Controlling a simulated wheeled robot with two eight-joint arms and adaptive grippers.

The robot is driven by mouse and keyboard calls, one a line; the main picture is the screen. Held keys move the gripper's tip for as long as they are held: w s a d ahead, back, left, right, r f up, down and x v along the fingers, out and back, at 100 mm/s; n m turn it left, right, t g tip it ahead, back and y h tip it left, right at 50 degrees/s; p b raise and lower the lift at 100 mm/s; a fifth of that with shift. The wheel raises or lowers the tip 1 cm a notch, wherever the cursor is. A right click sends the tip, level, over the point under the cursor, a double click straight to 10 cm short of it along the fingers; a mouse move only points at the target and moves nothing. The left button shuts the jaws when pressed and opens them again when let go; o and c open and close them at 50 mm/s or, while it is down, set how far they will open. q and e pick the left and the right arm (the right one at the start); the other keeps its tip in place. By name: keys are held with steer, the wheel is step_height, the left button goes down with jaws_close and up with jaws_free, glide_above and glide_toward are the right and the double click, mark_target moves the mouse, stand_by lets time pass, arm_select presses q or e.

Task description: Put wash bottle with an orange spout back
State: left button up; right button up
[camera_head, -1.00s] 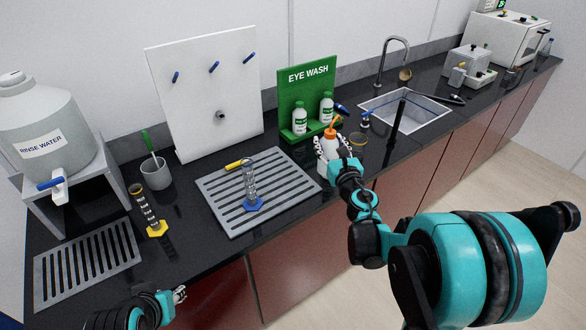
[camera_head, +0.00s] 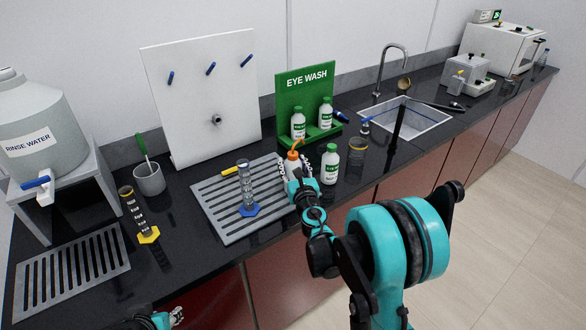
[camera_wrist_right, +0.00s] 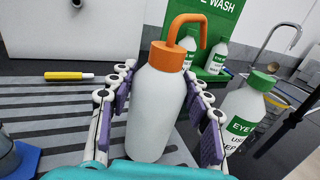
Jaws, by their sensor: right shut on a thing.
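The white wash bottle with an orange cap and bent orange spout (camera_head: 292,162) is upright at the right end of the grey slotted drain tray (camera_head: 229,231). My right gripper (camera_head: 295,176) is shut around its body. In the right wrist view the bottle (camera_wrist_right: 157,105) stands between the purple finger pads of the gripper (camera_wrist_right: 158,112). I cannot tell whether its base touches the surface below. My left gripper (camera_head: 176,316) is at the bottom edge of the head view, too small and cut off to read.
A loose green-capped eye wash bottle (camera_head: 329,166) stands close right of my right gripper. The green eye wash stand (camera_head: 292,92) is behind. A blue-based cylinder (camera_head: 247,190) and a yellow-handled tool (camera_head: 230,171) are on the tray. The sink (camera_head: 425,116) lies right.

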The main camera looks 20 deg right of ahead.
steer(key=shift+f, duration=0.15)
steer(key=o, duration=0.7)
